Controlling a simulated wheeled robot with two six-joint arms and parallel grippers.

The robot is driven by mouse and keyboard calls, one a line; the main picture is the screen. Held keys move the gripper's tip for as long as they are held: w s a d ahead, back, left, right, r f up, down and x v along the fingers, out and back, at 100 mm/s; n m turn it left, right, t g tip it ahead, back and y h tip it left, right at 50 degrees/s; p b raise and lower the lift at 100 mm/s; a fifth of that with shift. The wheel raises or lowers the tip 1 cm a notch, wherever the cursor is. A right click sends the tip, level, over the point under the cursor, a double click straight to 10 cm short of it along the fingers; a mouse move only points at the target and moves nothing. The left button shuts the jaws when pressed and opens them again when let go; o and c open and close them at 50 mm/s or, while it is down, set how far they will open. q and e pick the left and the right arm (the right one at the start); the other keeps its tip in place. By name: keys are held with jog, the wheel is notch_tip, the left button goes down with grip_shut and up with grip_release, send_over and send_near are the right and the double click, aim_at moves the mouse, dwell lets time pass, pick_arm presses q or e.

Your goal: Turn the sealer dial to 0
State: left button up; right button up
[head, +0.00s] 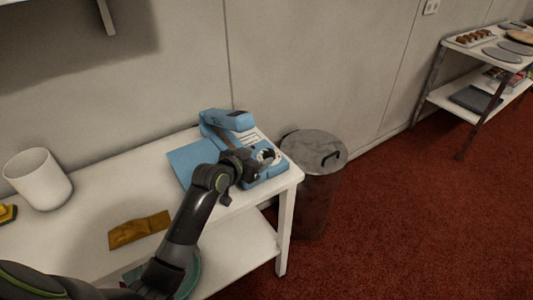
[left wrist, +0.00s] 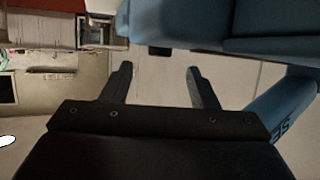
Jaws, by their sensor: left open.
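The blue sealer (head: 237,120) stands at the right end of the white table, near the wall. A pale round area that looks like its dial (head: 267,154) shows on the front; my gripper partly covers it, and its setting is too small to read. My left gripper (head: 261,160) is right at the sealer's front, beside the dial; I cannot tell if it touches. In the left wrist view the two fingers (left wrist: 158,76) stand apart with nothing between them, and the blue sealer body (left wrist: 220,25) fills the top right. My right gripper is not in view.
The white table (head: 90,205) also holds a white cup-like container (head: 38,179), a brown packet (head: 139,229) and a yellow item (head: 7,213). A lidded grey bin (head: 315,152) stands just right of the table. A shelf rack (head: 440,75) is at the far right; red floor lies free between.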

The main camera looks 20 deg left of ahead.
aim_at(268, 152)
pick_arm(q)
jog(key=shift+x, duration=2.9)
jog(key=c, duration=0.9)
